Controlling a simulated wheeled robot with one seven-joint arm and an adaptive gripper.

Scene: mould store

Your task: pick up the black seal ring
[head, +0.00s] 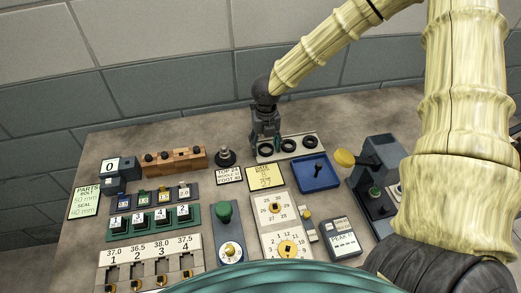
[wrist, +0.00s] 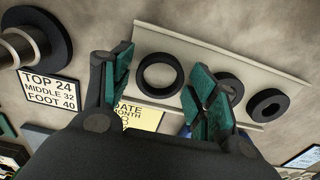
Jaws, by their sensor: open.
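Three black rings lie in a row on a pale strip-shaped tray (head: 318,153), which also shows in the wrist view (wrist: 190,42). The left ring (wrist: 140,75) is the widest and has the largest hole. The middle ring (wrist: 237,82) is partly hidden by a finger. The right ring (wrist: 255,108) is smaller with a thick band. My gripper (head: 265,143) is above the left end of the tray. In the wrist view my gripper (wrist: 160,85) is open and empty, its green-padded fingers on either side of the left ring. I cannot tell its height above the tray.
A dark round-based knob (head: 225,157) stands left of the tray. A blue tray (head: 328,183) lies in front, beside a yellow card (head: 265,178). A dark device with a yellow knob (head: 344,158) stands at the right. A block wall rises behind; bare table lies behind the tray.

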